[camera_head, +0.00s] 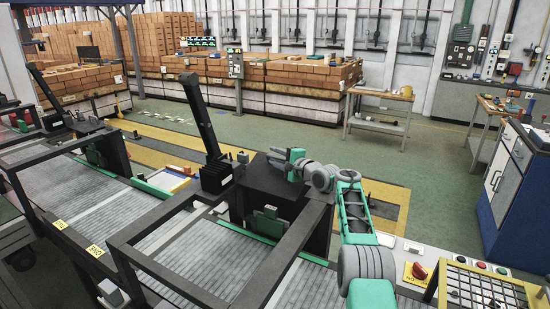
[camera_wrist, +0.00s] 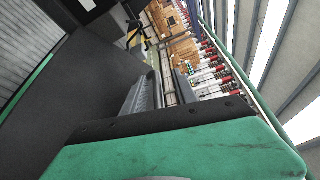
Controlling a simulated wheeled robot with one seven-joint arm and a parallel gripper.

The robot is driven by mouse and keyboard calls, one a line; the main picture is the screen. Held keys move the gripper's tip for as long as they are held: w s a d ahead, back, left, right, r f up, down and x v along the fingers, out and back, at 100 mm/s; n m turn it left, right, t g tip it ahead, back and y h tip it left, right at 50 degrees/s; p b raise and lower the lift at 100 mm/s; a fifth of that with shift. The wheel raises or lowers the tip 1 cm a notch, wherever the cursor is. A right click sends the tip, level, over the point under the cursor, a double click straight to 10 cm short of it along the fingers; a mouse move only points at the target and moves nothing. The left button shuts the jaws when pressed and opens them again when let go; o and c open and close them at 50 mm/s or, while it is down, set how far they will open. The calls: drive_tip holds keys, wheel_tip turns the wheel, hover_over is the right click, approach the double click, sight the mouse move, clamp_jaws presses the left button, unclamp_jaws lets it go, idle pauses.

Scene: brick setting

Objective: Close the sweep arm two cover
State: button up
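A tall dark upright arm (camera_head: 203,118) with a ribbed base stands behind the conveyor line. Just right of it is a dark housing (camera_head: 262,178), partly hidden by my arm. I cannot tell for certain which part is the sweep arm two cover. My gripper (camera_head: 284,160) is at the top of this housing, at the end of my green and grey arm. I cannot tell whether it touches the housing, and its fingertips are not clear. In the wrist view, a large dark flat panel (camera_wrist: 95,85) fills the left side, close to the camera.
A dark rectangular frame (camera_head: 180,270) spans the grey conveyor in front. A control panel with a red knob (camera_head: 417,271) and a yellow grid (camera_head: 480,290) lie at right. Brick stacks (camera_head: 300,75) and a small work table (camera_head: 380,100) stand beyond open green floor.

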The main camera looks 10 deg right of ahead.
idle(0.4)
drive_tip(key=shift+s+d+b, duration=0.25)
drive_tip(key=shift+s+b, duration=0.05)
drive_tip(key=shift+b, duration=0.35)
drive_tip(key=b+v, duration=0.3)
drive_tip(key=v, duration=0.3)
drive_tip(key=shift+b, duration=0.3)
drive_tip(key=shift+s+d+r, duration=0.1)
drive_tip(key=shift+s+d, duration=0.1)
drive_tip(key=shift+s, duration=0.25)
drive_tip(key=shift+a, duration=0.15)
